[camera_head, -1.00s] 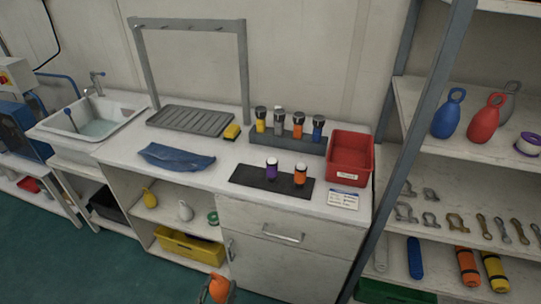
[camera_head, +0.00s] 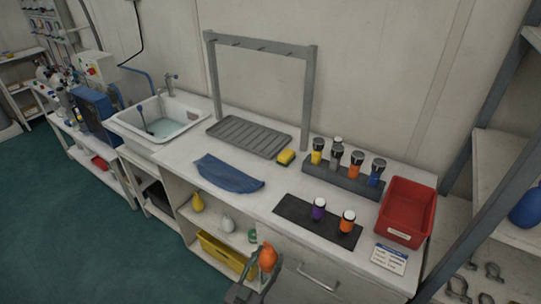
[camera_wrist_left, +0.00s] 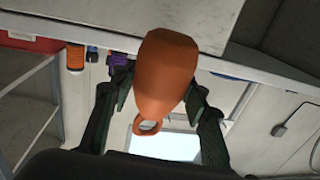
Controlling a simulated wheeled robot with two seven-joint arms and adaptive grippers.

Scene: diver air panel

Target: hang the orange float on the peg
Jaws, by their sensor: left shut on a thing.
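The orange float (camera_head: 267,258) is in my left gripper (camera_head: 262,272), low in front of the counter's cabinet in the head view. In the left wrist view the float (camera_wrist_left: 165,72) sits between the two fingers (camera_wrist_left: 158,92), its ring pointing toward the bottom of the picture. The grey peg rack (camera_head: 212,80) stands at the back of the counter above a ribbed drip tray (camera_head: 248,138). Several short pegs stick out of its top bar, and all are bare. My right gripper is not in view.
A blue cloth (camera_head: 228,175), a yellow sponge (camera_head: 286,157), a dark mat (camera_head: 292,213) with two small bottles, a flashlight holder (camera_head: 345,183) and a red bin (camera_head: 407,208) are on the counter. A sink (camera_head: 160,122) is at left. Shelving stands at right.

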